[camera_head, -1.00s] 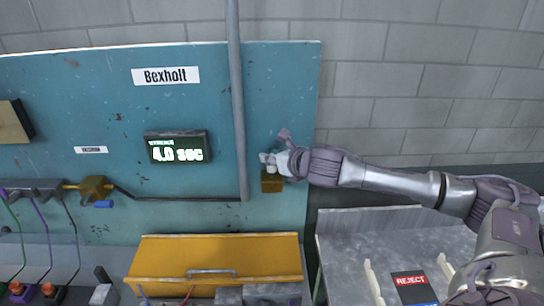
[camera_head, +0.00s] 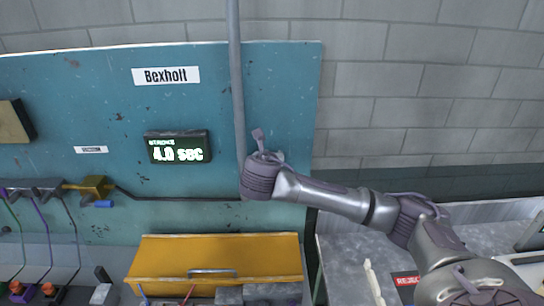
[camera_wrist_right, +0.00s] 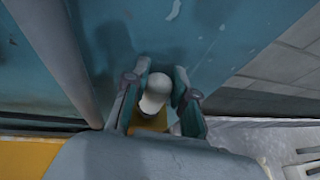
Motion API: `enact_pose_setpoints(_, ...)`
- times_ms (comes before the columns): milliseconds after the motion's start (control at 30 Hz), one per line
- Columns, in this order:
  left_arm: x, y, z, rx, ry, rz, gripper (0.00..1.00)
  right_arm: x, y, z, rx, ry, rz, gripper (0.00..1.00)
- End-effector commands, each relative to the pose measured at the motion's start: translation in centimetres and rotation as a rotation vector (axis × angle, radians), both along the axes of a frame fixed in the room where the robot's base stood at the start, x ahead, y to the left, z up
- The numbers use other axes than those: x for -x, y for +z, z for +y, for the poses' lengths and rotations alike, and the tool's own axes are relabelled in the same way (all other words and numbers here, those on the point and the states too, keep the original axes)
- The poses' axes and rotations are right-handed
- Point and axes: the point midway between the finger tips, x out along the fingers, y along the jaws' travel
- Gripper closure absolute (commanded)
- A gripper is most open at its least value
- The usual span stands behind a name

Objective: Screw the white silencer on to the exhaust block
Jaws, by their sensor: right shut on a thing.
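The white silencer (camera_wrist_right: 155,92) stands between the two fingers of my right gripper (camera_wrist_right: 160,92) in the right wrist view, and the gripper is shut on it. My left gripper is in no view.
The grey vertical pipe (camera_head: 238,90) runs close to my right wrist. A display (camera_head: 178,148) reads 4.0 sec. A yellow cover (camera_head: 215,256) with a handle is below. A grey tray with a red REJECT label (camera_head: 406,281) lies lower right.

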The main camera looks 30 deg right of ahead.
Motion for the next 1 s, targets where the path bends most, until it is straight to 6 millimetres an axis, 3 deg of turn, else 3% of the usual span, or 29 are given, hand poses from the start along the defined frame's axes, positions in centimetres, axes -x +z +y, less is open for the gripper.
enact_pose_setpoints(100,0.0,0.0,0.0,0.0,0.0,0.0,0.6,0.0,-0.2,0.1,0.0,0.003,0.005,1.0)
enact_pose_setpoints(133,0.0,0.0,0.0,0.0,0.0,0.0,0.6,0.0,-0.2,0.1,0.0,0.003,0.005,0.73)
enact_pose_setpoints(300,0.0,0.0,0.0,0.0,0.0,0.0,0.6,0.0,-0.2,0.0,0.0,0.004,0.004,0.45)
enact_pose_setpoints(667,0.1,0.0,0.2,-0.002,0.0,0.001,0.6,0.2,0.1,0.3,0.0,0.006,0.001,0.45)
enact_pose_setpoints(1000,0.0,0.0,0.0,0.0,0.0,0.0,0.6,4.5,2.4,4.1,-0.002,0.011,0.0,0.45)
